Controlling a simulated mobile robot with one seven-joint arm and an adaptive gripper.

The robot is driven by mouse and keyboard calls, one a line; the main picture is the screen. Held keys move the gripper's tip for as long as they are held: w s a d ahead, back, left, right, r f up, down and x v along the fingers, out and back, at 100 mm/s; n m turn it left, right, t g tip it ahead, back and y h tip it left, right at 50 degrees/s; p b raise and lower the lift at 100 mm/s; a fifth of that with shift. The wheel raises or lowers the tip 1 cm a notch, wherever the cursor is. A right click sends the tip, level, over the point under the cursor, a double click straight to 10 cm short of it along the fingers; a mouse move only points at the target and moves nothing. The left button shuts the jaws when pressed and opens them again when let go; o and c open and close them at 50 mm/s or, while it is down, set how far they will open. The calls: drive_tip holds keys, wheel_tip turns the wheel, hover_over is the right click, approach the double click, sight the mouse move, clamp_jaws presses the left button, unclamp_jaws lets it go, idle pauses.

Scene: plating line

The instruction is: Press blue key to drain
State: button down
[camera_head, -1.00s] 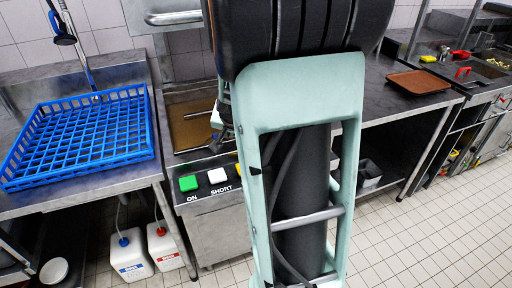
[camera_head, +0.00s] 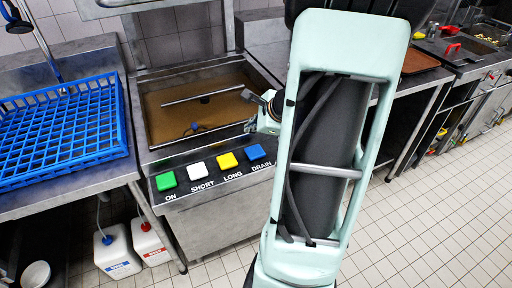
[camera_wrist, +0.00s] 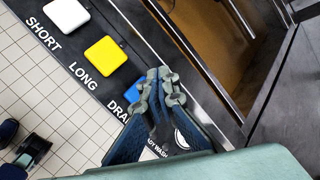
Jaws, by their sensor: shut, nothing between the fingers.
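The blue key (camera_head: 255,152) is at the right end of a row of keys on the front panel of the machine, with the DRAIN label beside it. In the wrist view the blue key (camera_wrist: 133,93) is partly hidden by my gripper (camera_wrist: 161,76). My gripper's fingers are together and empty, and their tips show beside the key toward the basin side. I cannot tell whether they touch it. In the head view the end of my arm is over the basin's right edge, mostly hidden behind my arm.
The yellow LONG key (camera_head: 227,160), white SHORT key (camera_head: 197,168) and green ON key (camera_head: 166,181) sit left of the blue key. The open basin (camera_head: 152,118) holds brown water. A blue rack (camera_head: 122,126) stands on the left counter. A brown tray (camera_head: 418,62) lies at right.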

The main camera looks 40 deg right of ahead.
drive_tip(key=shift+w+d+r+m+t, duration=0.1)
drive_tip(key=shift+d+r+m+t, duration=0.1)
drive_tip(key=shift+d+m, duration=0.35)
drive_tip(key=shift+w+d+r+m+t, duration=0.1)
drive_tip(key=shift+d+r+m+t, duration=0.1)
drive_tip(key=shift+d+m, duration=0.35)
drive_tip(key=shift+f, duration=0.1)
drive_tip(key=b, duration=0.6)
hover_over(256, 152)
wheel_tip(256, 152, down, 7)
drive_tip(key=shift+r, duration=0.1)
drive_tip(key=shift+f+b, duration=0.9)
drive_tip(key=shift+b, duration=0.15)
drive_tip(key=shift+f+b, duration=0.45)
drive_tip(key=shift+b, duration=0.15)
drive_tip(key=shift+f+b, duration=0.55)
drive_tip(key=shift+b, duration=0.1)
idle(0.3)
drive_tip(key=shift+r, duration=0.1)
drive_tip(key=shift+r+p, duration=0.8)
drive_tip(key=shift+r, duration=0.1)
